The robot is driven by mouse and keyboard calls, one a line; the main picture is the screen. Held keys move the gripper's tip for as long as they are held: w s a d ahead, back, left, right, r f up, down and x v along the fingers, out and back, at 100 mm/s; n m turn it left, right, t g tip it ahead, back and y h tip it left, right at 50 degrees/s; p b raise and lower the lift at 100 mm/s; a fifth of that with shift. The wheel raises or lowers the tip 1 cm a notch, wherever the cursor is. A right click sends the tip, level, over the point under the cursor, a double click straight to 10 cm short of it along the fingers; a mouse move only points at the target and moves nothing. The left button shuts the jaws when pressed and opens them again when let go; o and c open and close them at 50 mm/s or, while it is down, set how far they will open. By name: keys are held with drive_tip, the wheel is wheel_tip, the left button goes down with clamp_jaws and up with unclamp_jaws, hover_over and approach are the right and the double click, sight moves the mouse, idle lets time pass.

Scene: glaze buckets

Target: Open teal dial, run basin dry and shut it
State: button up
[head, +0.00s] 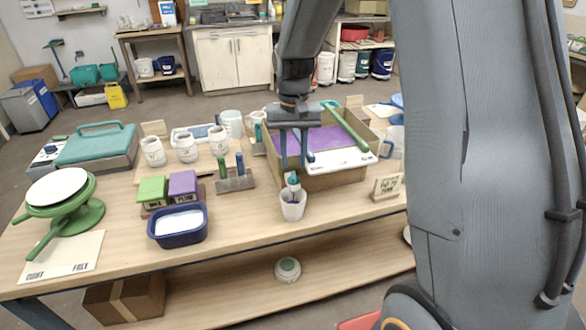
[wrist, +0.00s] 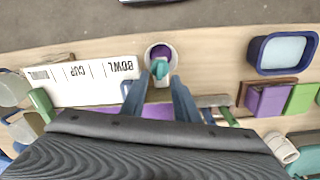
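The teal dial (head: 293,181) sits at the front of the tan-walled basin (head: 318,180); it also shows in the wrist view (wrist: 160,68). Purple glaze (head: 318,139) covers part of the basin's inside. A white cup (head: 293,208) stands upright on the table just below and in front of the dial. Purple shows inside the cup (wrist: 151,52) in the wrist view. My gripper (head: 294,163) points down just above the dial. Its fingers are apart, with nothing between them; in the wrist view the dial lies just beyond the gap between the fingertips (wrist: 157,84). The dial's exact setting cannot be told.
A small sign (head: 387,187) stands to the right. Left are a blue tub (head: 178,239), green and purple blocks (head: 183,186), a tool stand (head: 235,181) and a green turntable (head: 75,214).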

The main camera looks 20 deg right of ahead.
sight(294, 175)
drive_tip(key=shift+r+b, duration=0.35)
drive_tip(key=shift+r, duration=1.4)
drive_tip(key=shift+s, duration=0.1)
